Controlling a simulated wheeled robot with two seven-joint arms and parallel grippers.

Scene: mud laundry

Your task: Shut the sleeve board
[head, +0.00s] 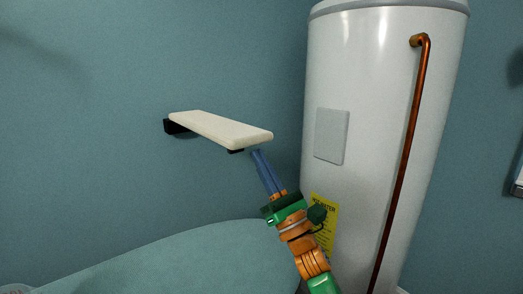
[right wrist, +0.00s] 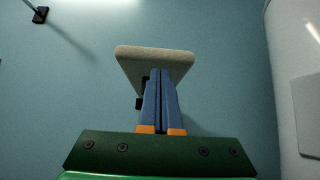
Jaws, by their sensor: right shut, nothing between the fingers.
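The sleeve board (head: 220,129) is a narrow cream padded board that sticks out from the teal wall on a black bracket (head: 175,127). It lies roughly level, its free end toward the water heater. My right gripper (head: 256,153) is shut and empty, its blue fingers pointing up at the underside of the board's free end. In the right wrist view the board (right wrist: 135,60) shows beyond the closed fingertips (right wrist: 160,72), which overlap it; I cannot tell whether they touch it. My left gripper is not in view.
A tall white water heater (head: 375,60) with a copper pipe (head: 408,140) and a yellow label stands close to the right of the board and my right arm. A teal rounded surface (head: 180,262) is below. The wall space left of the board is clear.

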